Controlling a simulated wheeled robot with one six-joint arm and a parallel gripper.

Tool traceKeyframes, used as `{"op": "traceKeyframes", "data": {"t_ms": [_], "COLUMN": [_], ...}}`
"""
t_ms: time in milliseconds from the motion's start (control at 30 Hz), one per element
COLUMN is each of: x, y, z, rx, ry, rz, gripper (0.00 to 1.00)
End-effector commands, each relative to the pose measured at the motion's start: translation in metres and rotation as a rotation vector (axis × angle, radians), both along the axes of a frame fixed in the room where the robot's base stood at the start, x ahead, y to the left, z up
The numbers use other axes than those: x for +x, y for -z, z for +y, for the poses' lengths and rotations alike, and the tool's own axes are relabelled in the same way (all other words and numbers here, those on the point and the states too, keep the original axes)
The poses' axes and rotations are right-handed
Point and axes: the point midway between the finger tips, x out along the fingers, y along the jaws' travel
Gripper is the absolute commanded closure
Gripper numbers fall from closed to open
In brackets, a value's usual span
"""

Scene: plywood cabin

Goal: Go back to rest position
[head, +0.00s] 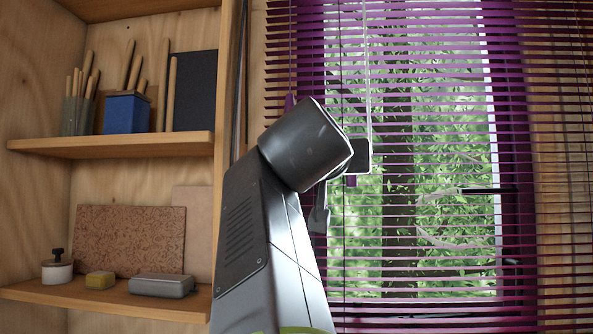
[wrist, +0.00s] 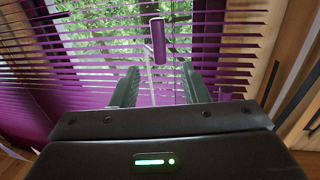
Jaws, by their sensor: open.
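My gripper (wrist: 157,88) is open and empty in the wrist view, its two dark fingers apart and pointing at the purple blinds (wrist: 85,80). A purple cylinder-like piece (wrist: 158,40) hangs on a pale cord in front of the blinds, beyond and between the fingertips. In the head view my arm rises in the middle, in front of the purple blinds (head: 430,150). My gripper is mostly hidden behind the arm there, with only a small grey part showing below the wrist.
Wooden shelves stand at the left. The upper shelf (head: 120,145) bears a blue box (head: 126,114) and a grey cup (head: 77,116) with sticks. The lower shelf (head: 100,302) bears a grey case (head: 161,286), a yellow block (head: 99,280) and a patterned board (head: 130,240).

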Motion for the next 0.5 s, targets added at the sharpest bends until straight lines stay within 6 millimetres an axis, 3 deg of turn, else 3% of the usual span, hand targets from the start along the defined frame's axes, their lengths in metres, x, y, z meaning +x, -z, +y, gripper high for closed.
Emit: {"op": "traceKeyframes", "data": {"t_ms": [333, 500], "x": [-0.0009, 0.0082], "y": [-0.0002, -0.001], "z": [0.0003, -0.003], "rx": [0.0, 0.0], "ry": [0.0, 0.002], "rz": [0.0, 0.002], "gripper": [0.59, 0.59]}}
